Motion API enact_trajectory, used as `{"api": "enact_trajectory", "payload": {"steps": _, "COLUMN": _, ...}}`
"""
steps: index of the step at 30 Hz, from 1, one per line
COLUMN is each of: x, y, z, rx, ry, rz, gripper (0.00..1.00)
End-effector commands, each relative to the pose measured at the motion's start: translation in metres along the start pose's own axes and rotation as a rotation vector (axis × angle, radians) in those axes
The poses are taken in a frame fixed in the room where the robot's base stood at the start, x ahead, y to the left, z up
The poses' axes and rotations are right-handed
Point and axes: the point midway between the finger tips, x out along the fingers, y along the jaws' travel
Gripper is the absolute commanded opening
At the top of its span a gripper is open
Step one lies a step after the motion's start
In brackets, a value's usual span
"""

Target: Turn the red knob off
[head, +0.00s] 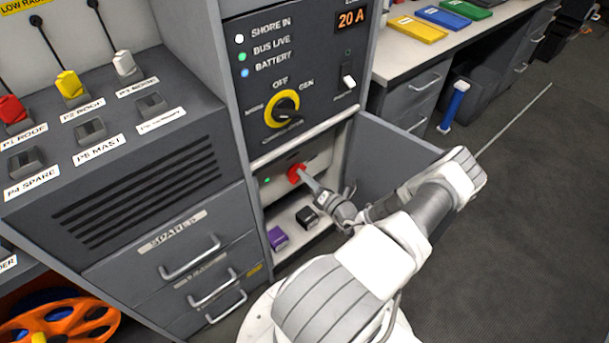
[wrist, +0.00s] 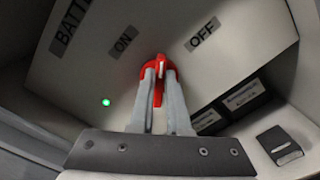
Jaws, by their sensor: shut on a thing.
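The red knob (head: 296,172) is on a pale panel inside the open lower compartment of the grey cabinet. In the wrist view the red knob (wrist: 164,58) lies between my two fingertips. My gripper (head: 305,180) reaches into the compartment and is shut on the knob. In the wrist view my gripper (wrist: 160,75) covers part of the knob. An ON label (wrist: 124,40) is up and left of the knob, and an OFF label (wrist: 204,32) is up and right. A green light (wrist: 106,102) is lit left of the knob.
A purple block (head: 278,238) and a black block (head: 307,217) sit on the compartment floor. Above is a panel with a yellow-ringed selector (head: 283,108). Drawers with handles (head: 190,262) are at left.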

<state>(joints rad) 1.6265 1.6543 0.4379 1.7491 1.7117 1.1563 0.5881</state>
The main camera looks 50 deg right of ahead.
Motion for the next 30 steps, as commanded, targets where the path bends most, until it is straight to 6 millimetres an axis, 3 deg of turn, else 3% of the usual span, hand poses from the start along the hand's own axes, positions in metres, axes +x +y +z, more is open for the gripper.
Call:
{"api": "enact_trajectory", "payload": {"steps": 15, "x": -0.001, "y": -0.0058, "z": -0.0021, "rx": 0.461, "ry": 0.001, "rz": -0.001, "gripper": 0.0}}
{"api": "enact_trajectory", "payload": {"steps": 30, "x": -0.0012, "y": -0.0075, "z": -0.0034, "rx": 0.679, "ry": 0.001, "rz": -0.002, "gripper": 0.0}}
